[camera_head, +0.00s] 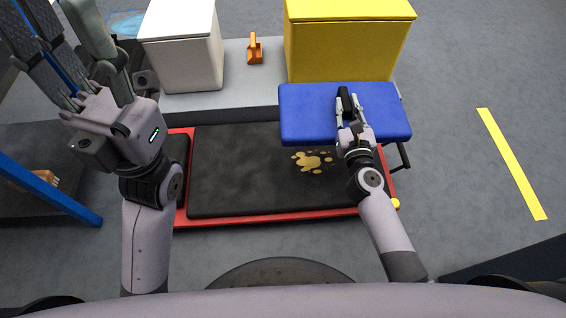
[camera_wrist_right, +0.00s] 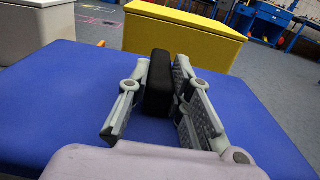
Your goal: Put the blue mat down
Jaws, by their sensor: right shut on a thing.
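The blue mat (camera_head: 305,118) is a flat, thick slab above the right end of a black bed in a red frame. My right gripper (camera_head: 349,108) is shut on the mat's black handle, which stands up between the fingers; the handle (camera_wrist_right: 159,83) also shows in the right wrist view, with the blue surface (camera_wrist_right: 50,110) around it. The mat looks level. I cannot tell whether its underside touches anything. My left gripper (camera_head: 75,50) is raised at the upper left, its fingers apart and empty.
A yellow box (camera_head: 345,50) and a white box (camera_head: 182,60) stand on a grey platform behind the bed, with an orange object (camera_head: 255,50) between them. The black bed (camera_head: 240,180) has yellowish spots (camera_head: 312,161). Blue bars are at left; open floor with a yellow stripe (camera_head: 510,160) is at right.

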